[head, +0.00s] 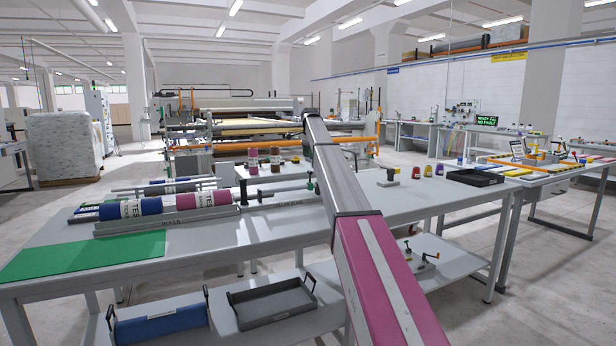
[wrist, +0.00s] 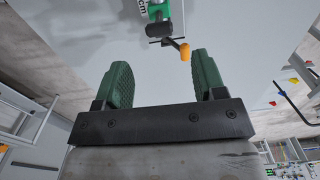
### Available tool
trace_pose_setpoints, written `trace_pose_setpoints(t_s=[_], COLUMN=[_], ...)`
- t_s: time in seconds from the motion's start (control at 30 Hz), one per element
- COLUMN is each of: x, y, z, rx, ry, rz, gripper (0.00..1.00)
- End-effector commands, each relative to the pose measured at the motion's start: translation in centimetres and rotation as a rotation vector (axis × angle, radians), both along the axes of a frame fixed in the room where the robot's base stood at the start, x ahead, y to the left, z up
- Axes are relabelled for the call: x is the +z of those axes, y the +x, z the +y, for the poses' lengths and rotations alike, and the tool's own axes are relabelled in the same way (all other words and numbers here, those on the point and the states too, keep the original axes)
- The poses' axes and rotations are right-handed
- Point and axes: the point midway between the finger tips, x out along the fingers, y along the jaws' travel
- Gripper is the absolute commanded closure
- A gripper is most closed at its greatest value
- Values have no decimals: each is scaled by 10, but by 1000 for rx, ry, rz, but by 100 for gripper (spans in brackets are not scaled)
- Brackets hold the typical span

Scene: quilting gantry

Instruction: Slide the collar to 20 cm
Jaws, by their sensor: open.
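In the wrist view my gripper (wrist: 160,66) is open, its two dark green ribbed fingers apart with nothing between them. Beyond the fingertips, at the top edge, is a green-and-grey fitting (wrist: 158,10), which looks like the collar. A white strip marked "cm" lies beside it, and a lever with an orange knob (wrist: 184,50) sticks out from it. The knob lies ahead of the gap, nearer the right finger. The top of the fitting is cut off, so I cannot read its position. In the head view my arm hides most of that part of the bench.
The grey workbench (head: 240,250) carries a green mat (head: 85,258), wrapped rolls (head: 140,207) in a holder and long metal bars at the left. A black tray (head: 474,177) stands at the right. The bench front is mostly clear. The lower shelf holds a grey tray (head: 272,303).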

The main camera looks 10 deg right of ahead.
Motion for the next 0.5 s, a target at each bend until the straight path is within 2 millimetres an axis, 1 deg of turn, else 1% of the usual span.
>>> trace_pose_setpoints(t_s=[0.17,0.23,0.5], x=[-13,-22,-68], y=[-1,-1,-1], z=[0,0,0], rx=[0,0,1], ry=[0,0,0], rz=[1,0,1], gripper=[36,36,36])
